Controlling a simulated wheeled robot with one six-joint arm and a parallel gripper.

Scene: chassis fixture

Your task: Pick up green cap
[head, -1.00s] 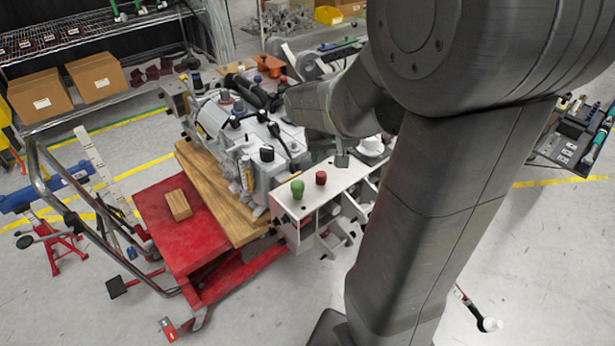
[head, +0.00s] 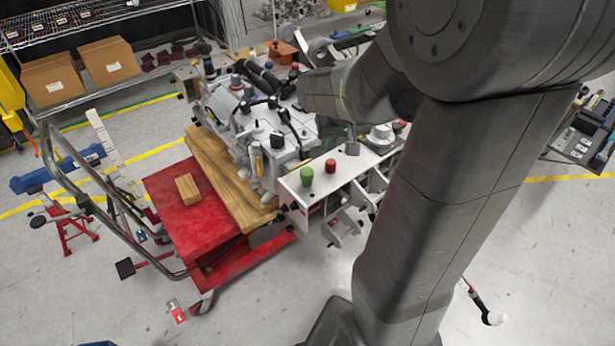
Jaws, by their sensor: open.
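The green cap (head: 307,177) stands upright near the left end of a white plate (head: 322,190) on the fixture, in the head view. A red cap (head: 331,166) stands just to its right and behind it, with a small gap between them. My arm comes from the upper right and passes over the far part of the plate. The arm's links cover the area behind and to the right of the caps. Nothing covers the green cap.
A grey metal assembly (head: 268,138) stands close left of the plate on a wooden board (head: 225,185). A red cart (head: 190,225) with a wooden block (head: 187,189) is further left. A white round part (head: 381,133) is at the plate's far end. The floor in front is mostly clear.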

